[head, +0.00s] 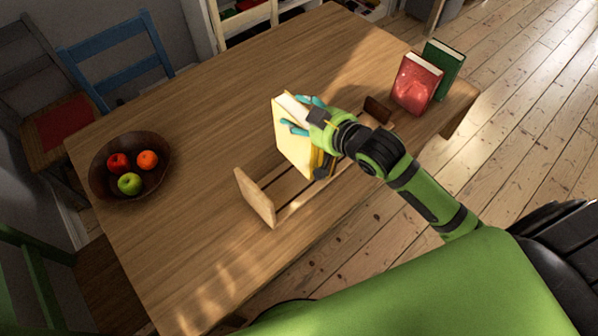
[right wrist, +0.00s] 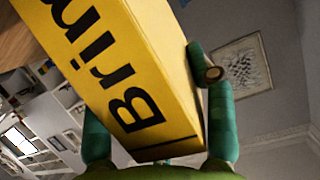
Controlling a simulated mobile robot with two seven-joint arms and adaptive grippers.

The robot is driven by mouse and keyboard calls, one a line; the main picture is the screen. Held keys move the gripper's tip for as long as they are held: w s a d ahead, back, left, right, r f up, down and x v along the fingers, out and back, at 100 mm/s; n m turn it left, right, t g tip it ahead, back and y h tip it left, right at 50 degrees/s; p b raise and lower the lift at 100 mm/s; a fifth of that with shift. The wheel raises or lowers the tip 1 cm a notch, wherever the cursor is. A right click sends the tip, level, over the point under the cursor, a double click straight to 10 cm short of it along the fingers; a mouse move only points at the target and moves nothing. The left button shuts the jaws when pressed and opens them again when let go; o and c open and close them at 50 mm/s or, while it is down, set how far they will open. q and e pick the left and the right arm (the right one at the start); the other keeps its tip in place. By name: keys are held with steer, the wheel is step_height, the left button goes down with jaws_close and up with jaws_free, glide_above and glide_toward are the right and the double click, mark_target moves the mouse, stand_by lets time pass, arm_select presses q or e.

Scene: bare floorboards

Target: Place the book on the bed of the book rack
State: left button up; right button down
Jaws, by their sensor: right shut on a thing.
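A yellow book (head: 289,140) stands upright at the wooden book rack, over or on its slatted bed; I cannot tell whether its lower edge touches. The rack's left end panel (head: 255,197) and its right end (head: 377,109) show; the middle is partly hidden by the book and my arm. My right gripper (head: 298,115) is shut on the book's upper part, with teal fingers on it. In the right wrist view the book (right wrist: 120,75) fills the middle, its yellow spine with black letters between the fingers (right wrist: 155,110). My left gripper is not in view.
A red book (head: 416,84) and a green book (head: 443,68) stand at the table's right end, beyond the rack. A dark bowl (head: 101,186) with red, orange and green fruit sits at the left. The wooden table (head: 190,225) is clear between bowl and rack. A blue chair (head: 115,50) stands behind.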

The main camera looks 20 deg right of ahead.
mark_target(321, 152)
steer(key=shift+w+d+f, duration=0.1)
steer(key=shift+w+f, duration=0.05)
steer(key=shift+w, duration=0.1)
step_height(321, 152, down, 9)
steer(key=shift+p, duration=0.5)
steer(key=shift+c, duration=2)
jaws_free()
steer(key=shift+s+f, duration=0.1)
steer(key=shift+f, duration=0.05)
steer(key=b+v, duration=0.1)
steer(key=v, duration=1)
steer(key=shift+f, duration=0.1)
steer(key=shift+s+d+r, duration=0.15)
steer(key=shift+s+r, duration=0.2)
steer(key=shift+s, duration=0.15)
